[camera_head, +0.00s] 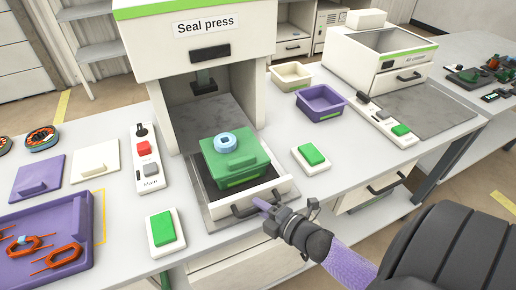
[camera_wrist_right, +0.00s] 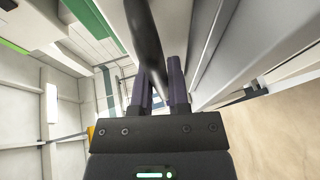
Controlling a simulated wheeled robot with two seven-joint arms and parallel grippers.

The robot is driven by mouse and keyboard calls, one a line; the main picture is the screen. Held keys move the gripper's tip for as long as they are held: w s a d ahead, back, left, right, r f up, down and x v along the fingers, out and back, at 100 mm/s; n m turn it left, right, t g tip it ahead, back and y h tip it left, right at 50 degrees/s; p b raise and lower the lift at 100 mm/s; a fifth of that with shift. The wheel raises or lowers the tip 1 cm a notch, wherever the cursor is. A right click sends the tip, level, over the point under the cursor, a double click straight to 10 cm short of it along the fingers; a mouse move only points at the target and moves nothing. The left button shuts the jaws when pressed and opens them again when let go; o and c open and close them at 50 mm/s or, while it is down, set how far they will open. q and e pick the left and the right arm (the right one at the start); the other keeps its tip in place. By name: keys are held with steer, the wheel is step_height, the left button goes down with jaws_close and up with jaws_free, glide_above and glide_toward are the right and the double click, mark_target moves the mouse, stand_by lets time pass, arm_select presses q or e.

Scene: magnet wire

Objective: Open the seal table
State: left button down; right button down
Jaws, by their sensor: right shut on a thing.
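The seal press (camera_head: 207,55) stands at the back centre, with its ram above the opening. Its seal table (camera_head: 207,212) is a drawer-like tray that sticks out of the front of the press. A green lidded box (camera_head: 235,165) with a light blue round piece (camera_head: 225,143) on top sits on it. A dark handle (camera_head: 240,210) runs along its front. My right gripper (camera_head: 265,205) is at the right part of this handle. In the right wrist view its fingers (camera_wrist_right: 160,85) are closed around the dark handle bar (camera_wrist_right: 146,40). My left gripper does not show.
Green buttons (camera_head: 165,228) (camera_head: 311,156) stand on both sides of the table. A purple tray with coils (camera_head: 85,205) lies at the left. A purple bin (camera_head: 321,103) and a cream bin (camera_head: 291,76) stand right of the press. A control panel (camera_head: 148,160) is left of it.

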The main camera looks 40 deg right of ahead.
steer(key=shift+s+a, duration=0.15)
steer(key=shift+s, duration=0.4)
steer(key=c, duration=0.6)
jaws_free()
steer(key=p+v, duration=0.2)
steer(key=v, duration=0.8)
